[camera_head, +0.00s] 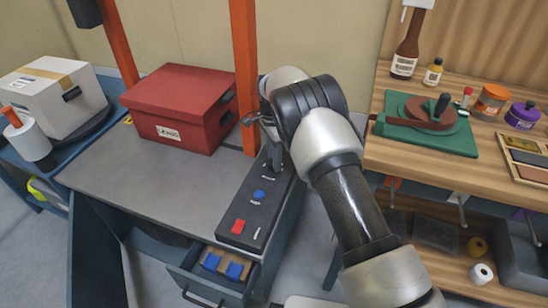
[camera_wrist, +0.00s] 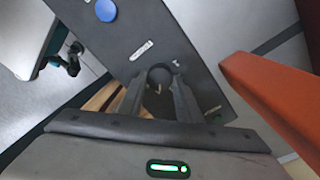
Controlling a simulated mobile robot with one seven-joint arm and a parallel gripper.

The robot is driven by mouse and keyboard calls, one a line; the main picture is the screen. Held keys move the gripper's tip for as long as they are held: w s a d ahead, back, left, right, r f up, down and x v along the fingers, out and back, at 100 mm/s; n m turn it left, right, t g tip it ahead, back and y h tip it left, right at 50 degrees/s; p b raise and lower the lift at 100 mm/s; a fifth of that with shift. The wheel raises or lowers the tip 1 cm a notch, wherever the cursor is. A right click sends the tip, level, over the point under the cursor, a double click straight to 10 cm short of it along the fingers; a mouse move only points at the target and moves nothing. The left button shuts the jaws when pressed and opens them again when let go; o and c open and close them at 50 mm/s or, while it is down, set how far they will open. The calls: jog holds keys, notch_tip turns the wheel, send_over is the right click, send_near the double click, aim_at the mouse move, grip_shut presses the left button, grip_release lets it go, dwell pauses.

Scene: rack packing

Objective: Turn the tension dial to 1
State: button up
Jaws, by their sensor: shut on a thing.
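The tension dial (camera_wrist: 160,73) is a dark round knob on the black control panel (camera_wrist: 190,30). In the wrist view my gripper (camera_wrist: 160,86) has its two fingers on either side of the knob, shut on it. Small white marks are printed near the dial, too small to read, so its setting cannot be told. In the head view the black control panel (camera_head: 237,211) lies along the right side of the grey bench, and my gripper (camera_head: 272,155) reaches down at its far end. There the arm and gripper hide the dial.
An orange post (camera_head: 245,70) rises close beside my gripper. A red box (camera_head: 180,105) stands on the grey bench (camera_head: 150,190). A wooden workbench (camera_head: 400,160) is at the right.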

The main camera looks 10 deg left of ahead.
jog(key=n+p, duration=0.1)
jog(key=n, duration=0.6)
jog(key=shift+a+r, duration=0.1)
jog(key=n, duration=0.4)
jog(key=shift+t, duration=0.3)
jog(key=n, duration=0.3)
jog(key=shift+a+n+p, duration=0.1)
jog(key=shift+n+p, duration=0.2)
jog(key=shift+p, duration=0.1)
jog(key=n, duration=0.5)
jog(key=shift+s+t, duration=0.1)
jog(key=shift+t, duration=0.2)
jog(key=n, duration=0.5)
jog(key=shift+s+p, duration=0.1)
jog(key=shift+p, duration=0.25)
jog(key=shift+n, duration=0.4)
jog(key=o, duration=1)
jog(key=shift+o, duration=0.2)
